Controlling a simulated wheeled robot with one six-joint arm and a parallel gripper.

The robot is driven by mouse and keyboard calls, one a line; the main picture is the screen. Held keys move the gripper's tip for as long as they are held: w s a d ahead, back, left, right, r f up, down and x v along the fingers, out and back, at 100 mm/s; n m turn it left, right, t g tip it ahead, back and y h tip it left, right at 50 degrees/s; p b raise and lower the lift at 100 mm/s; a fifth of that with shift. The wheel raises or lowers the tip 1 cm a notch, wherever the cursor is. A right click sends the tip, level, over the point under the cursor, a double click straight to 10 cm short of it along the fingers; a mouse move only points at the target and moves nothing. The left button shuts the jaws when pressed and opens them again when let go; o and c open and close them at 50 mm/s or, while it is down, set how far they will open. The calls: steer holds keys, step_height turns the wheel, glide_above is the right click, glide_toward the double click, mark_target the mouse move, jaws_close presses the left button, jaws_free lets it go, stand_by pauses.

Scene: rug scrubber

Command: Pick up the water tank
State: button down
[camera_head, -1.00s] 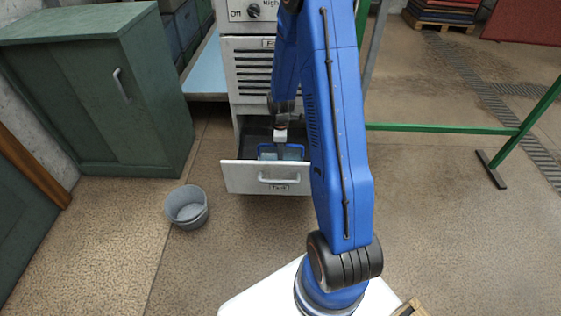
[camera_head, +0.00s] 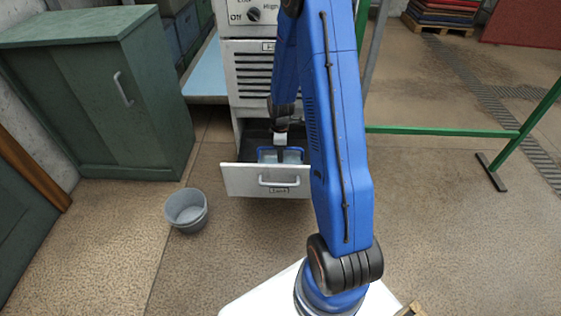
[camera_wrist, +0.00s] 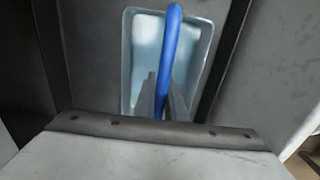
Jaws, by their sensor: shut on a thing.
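The water tank (camera_head: 292,157) is a pale blue-grey box with a blue handle. It sits in the open drawer (camera_head: 240,180) of the white machine, partly hidden by my arm. In the wrist view the tank (camera_wrist: 146,48) lies below me with its blue handle (camera_wrist: 172,35) running up through the middle. My gripper (camera_wrist: 162,88) has a grey finger on either side of the handle and is shut on it. In the head view my gripper (camera_head: 281,150) reaches down into the drawer. I cannot tell whether the tank is clear of the drawer floor.
The white machine (camera_head: 268,110) stands behind the drawer. A green cabinet (camera_head: 110,100) is at the left, and a grey bucket (camera_head: 187,210) stands on the floor in front of it. Green rails (camera_head: 440,130) stand at the right. Floor in front of the drawer is clear.

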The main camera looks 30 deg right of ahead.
steer(key=shift+r, duration=0.15)
step_height(320, 180, up, 24)
step_height(320, 180, down, 14)
steer(key=shift+f, duration=0.15)
stand_by(0.9)
stand_by(0.8)
